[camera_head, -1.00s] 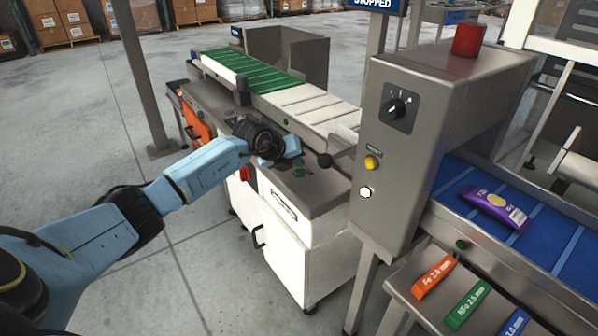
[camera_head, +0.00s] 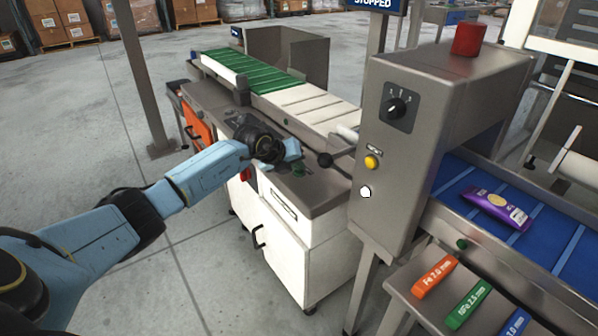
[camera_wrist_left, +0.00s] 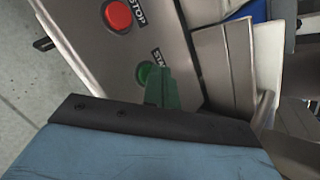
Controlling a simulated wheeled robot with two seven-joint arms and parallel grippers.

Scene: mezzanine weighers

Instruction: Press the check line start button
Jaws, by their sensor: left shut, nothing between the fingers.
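The green start button (camera_wrist_left: 147,73) shows in the left wrist view on a grey metal panel, beside a label that is partly covered. My left gripper (camera_wrist_left: 162,84) is shut and empty, with its green fingertips in front of the button and hiding part of it. I cannot tell whether they touch it. In the head view my left gripper (camera_head: 298,165) is low over the top of the white cabinet (camera_head: 300,250). The red stop button (camera_wrist_left: 117,15) sits farther up the same panel in the wrist view. My right gripper is not in view.
A green and white belt conveyor (camera_head: 245,77) runs behind the panel. To the right stands a grey control box (camera_head: 395,150) with a knob, a yellow button (camera_head: 371,162) and a white button (camera_head: 365,192). A purple pack (camera_head: 495,208) lies on the blue belt (camera_head: 560,230).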

